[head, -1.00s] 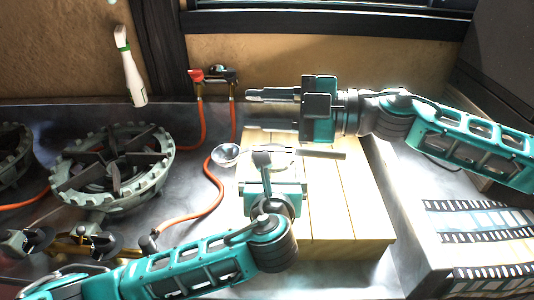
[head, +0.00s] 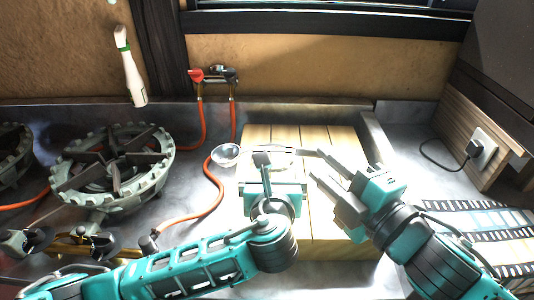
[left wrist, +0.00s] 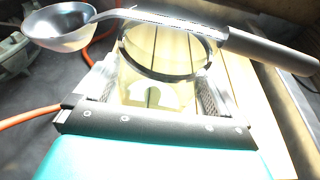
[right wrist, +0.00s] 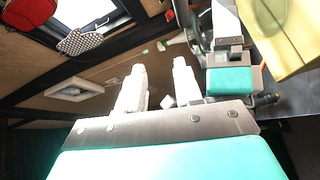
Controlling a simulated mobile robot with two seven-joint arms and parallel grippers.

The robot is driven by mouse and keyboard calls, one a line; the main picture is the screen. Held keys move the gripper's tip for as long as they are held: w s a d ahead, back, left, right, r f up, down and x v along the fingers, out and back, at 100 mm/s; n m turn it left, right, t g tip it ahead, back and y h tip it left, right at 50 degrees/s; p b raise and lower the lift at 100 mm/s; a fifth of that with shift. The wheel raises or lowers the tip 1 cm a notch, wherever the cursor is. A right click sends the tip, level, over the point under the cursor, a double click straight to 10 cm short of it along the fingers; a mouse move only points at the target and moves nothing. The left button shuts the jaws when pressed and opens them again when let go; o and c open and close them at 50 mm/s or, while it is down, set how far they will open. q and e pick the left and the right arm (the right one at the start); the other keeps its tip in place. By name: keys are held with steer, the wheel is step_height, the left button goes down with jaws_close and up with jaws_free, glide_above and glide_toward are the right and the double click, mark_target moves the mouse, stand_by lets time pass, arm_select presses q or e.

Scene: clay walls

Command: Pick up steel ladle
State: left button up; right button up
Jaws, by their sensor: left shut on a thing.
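The steel ladle has its round bowl (head: 225,154) to the left of my left gripper (head: 274,172). Its dark handle (left wrist: 270,50) reaches right, over the wooden board. In the left wrist view the ladle crosses beyond the fingers, near the far rim of a clear round container (left wrist: 165,72) with a dark band. My left gripper's fingers stand apart on both sides of this container, gripping it. My right gripper (head: 318,164) is open and empty, its fingertips near the ladle's handle end, which they partly hide. I cannot tell whether the ladle touches the container.
The wooden board (head: 340,232) lies beneath both grippers. Gas burners (head: 112,168) stand at the left, with an orange hose (head: 207,200) between them and the board. A film-strip patterned box (head: 500,240) is at the right. A white bottle (head: 131,78) is at the back left.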

mark_target(310, 155)
steer(key=s+d+f+h, duration=0.3)
steer(key=d, duration=0.1)
steer(key=shift+m, duration=0.3)
steer(key=x, duration=1.1)
steer(key=shift+w+a+r, duration=0.15)
steer(key=shift+w+a, duration=0.15)
steer(key=shift+a, duration=0.1)
jaws_close()
